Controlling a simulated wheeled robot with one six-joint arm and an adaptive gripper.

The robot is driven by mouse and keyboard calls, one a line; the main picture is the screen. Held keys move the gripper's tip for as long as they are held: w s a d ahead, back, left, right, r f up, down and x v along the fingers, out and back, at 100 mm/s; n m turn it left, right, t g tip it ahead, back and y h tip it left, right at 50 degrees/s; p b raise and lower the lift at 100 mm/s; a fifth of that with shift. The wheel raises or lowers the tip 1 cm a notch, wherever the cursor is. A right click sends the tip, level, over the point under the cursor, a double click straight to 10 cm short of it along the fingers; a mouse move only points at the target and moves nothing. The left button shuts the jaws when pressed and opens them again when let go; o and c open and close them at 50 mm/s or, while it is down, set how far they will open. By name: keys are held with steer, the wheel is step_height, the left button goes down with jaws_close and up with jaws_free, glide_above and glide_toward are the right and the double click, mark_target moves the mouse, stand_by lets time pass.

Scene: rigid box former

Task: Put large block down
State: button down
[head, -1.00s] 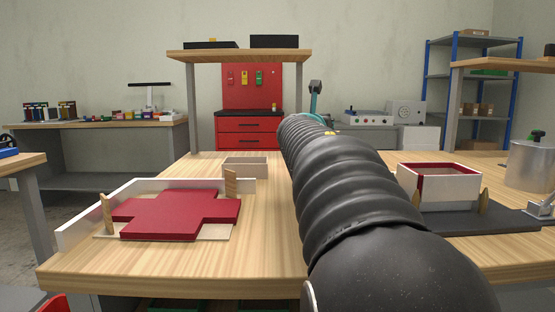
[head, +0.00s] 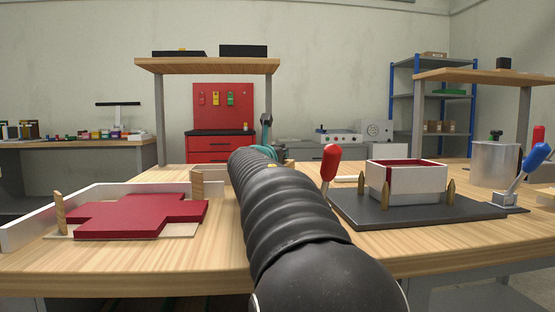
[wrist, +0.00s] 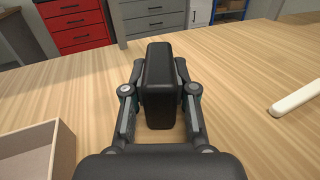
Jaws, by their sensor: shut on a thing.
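The large block (wrist: 158,85) is a black, upright block with rounded edges in the wrist view. My gripper (wrist: 160,100) is shut on it, one finger on each side. The block is over bare wood of the table (wrist: 235,85); I cannot tell whether its lower end touches the wood. In the head view my dark ribbed arm reaches over the middle of the table and largely hides the block and gripper.
A pale open tray (wrist: 28,160) lies at lower left of the wrist view, and a white bar (wrist: 297,99) at right. In the head view, a red cross-shaped sheet (head: 140,214) lies left. A white box (head: 405,182) stands right on a dark plate (head: 420,211), beside a red-handled clamp (head: 330,165).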

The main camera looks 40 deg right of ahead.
steer(key=shift+f, duration=0.1)
steer(key=c, duration=0.9)
jaws_free()
steer(key=shift+r, duration=0.25)
steer(key=v, duration=1.2)
steer(key=shift+f, duration=0.1)
